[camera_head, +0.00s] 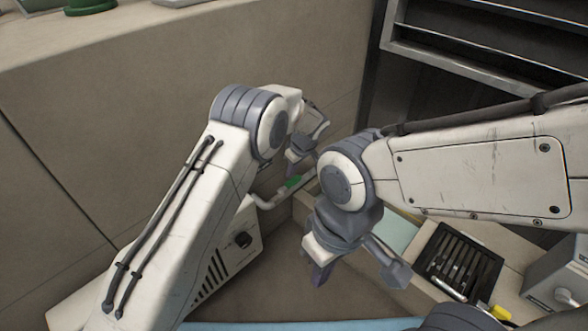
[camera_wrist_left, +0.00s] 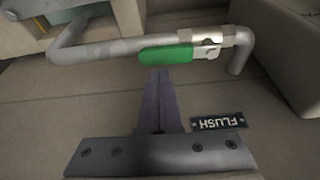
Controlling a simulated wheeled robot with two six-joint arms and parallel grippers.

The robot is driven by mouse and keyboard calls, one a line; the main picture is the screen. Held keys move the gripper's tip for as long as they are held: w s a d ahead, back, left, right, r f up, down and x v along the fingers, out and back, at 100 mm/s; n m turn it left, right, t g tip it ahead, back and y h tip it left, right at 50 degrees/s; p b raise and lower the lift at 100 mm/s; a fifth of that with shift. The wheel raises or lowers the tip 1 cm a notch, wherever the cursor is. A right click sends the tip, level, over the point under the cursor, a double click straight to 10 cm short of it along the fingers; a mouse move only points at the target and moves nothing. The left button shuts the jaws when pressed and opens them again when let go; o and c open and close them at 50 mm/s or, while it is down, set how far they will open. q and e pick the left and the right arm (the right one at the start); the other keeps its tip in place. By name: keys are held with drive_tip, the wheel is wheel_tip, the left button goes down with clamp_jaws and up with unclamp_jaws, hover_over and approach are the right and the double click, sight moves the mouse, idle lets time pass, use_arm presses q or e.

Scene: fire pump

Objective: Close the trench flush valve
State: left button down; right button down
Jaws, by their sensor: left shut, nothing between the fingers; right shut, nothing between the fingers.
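The trench flush valve has a green lever handle (camera_head: 294,181) on a grey pipe (camera_head: 268,202), low by the wall. In the left wrist view the green handle (camera_wrist_left: 166,54) lies along the horizontal pipe (camera_wrist_left: 100,48), beside a metal valve body (camera_wrist_left: 208,42). A dark plate reading FLUSH (camera_wrist_left: 217,121) is fixed near it. My left gripper (camera_wrist_left: 158,75) is shut and empty, its fingertips close to the handle's lower edge; contact cannot be told. It also shows in the head view (camera_head: 291,168). My right gripper (camera_head: 319,280) is shut and empty, lower and nearer.
A black slotted tray (camera_head: 458,262) and a yellow item (camera_head: 500,312) are at lower right. Dark metal shelving (camera_head: 480,45) stands at upper right. A ledge (camera_head: 120,35) runs across the upper left.

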use_arm(q)
drive_tip(key=shift+f, duration=0.25)
use_arm(e)
drive_tip(key=shift+f, duration=0.1)
